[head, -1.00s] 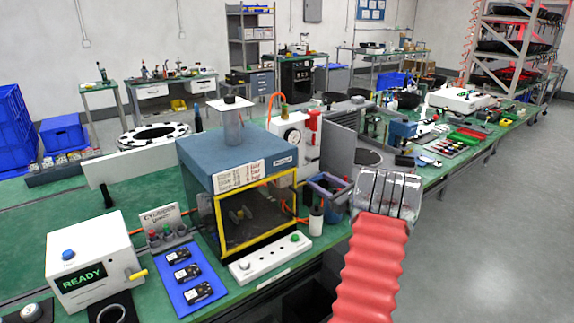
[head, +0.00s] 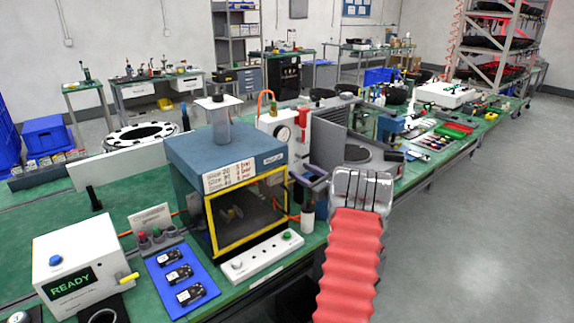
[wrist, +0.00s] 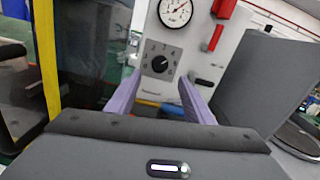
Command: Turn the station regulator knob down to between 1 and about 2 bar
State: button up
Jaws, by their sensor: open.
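The regulator knob (wrist: 160,64) is a black dial on a dark scale plate on the white station panel (wrist: 199,46). Its pointer seems to lean to the upper right; I cannot read the setting surely. The round pressure gauge (wrist: 175,12) sits above it, its needle too small to read surely. My gripper (wrist: 160,86) is open and empty, its lavender fingers below and to either side of the knob, apart from it. In the head view the white panel with the gauge (head: 284,134) stands right of the test chamber; the knob is not clear there.
The yellow-framed chamber (head: 245,213) stands left of the panel, and a grey plate (wrist: 270,75) stands to its right. Red fittings (wrist: 222,9) are on the panel's upper right. A white strip with a green button (head: 262,258) lies in front of the chamber.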

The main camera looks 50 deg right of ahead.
jog(key=x, duration=0.8)
jog(key=shift+w, duration=0.4)
jog(key=shift+d, duration=0.1)
jog(key=shift+c, duration=0.6)
jog(key=c, duration=0.9)
